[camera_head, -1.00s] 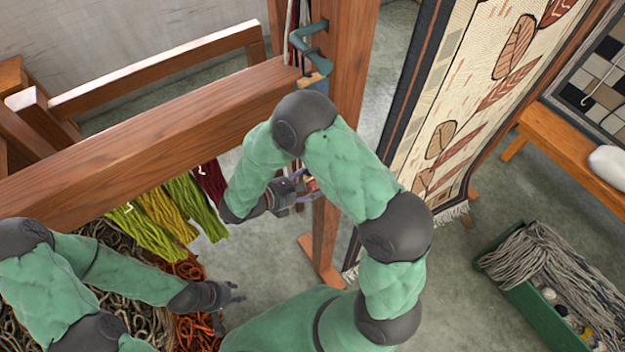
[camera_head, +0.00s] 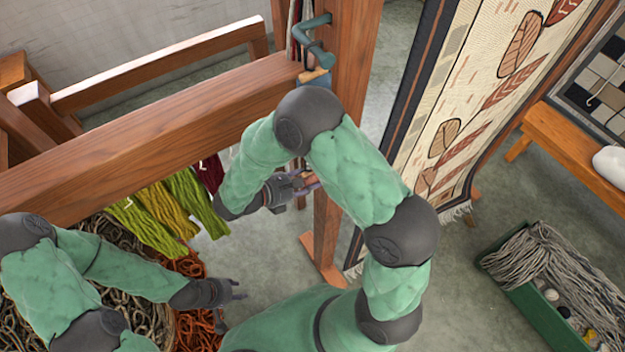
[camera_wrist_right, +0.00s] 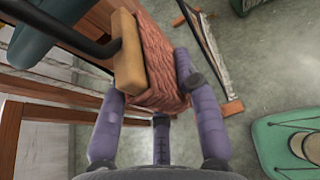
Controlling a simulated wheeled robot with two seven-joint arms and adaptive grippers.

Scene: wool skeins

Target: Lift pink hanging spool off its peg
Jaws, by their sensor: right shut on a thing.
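The spool (camera_wrist_right: 160,60) is wound with pinkish-brown thread and has a pale wooden end plate (camera_wrist_right: 127,50). It fills the upper middle of the right wrist view. A dark rod, the peg (camera_wrist_right: 72,35), comes from the upper left and meets the end plate. I cannot tell how far it goes into the spool. My right gripper (camera_wrist_right: 160,95) is shut on the spool, with purple-grey fingers on both sides of it. In the head view my right gripper (camera_head: 303,184) is beside the wooden post, with the spool mostly hidden. My left gripper (camera_head: 238,290) is empty, its fingers apart.
A thick wooden beam (camera_head: 160,135) and upright post (camera_head: 350,60) stand close to my right arm. Green, yellow and dark red skeins (camera_head: 165,215) hang below the beam. A woven rug (camera_head: 450,90) hangs right. A green crate (camera_head: 520,300) holds grey yarn.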

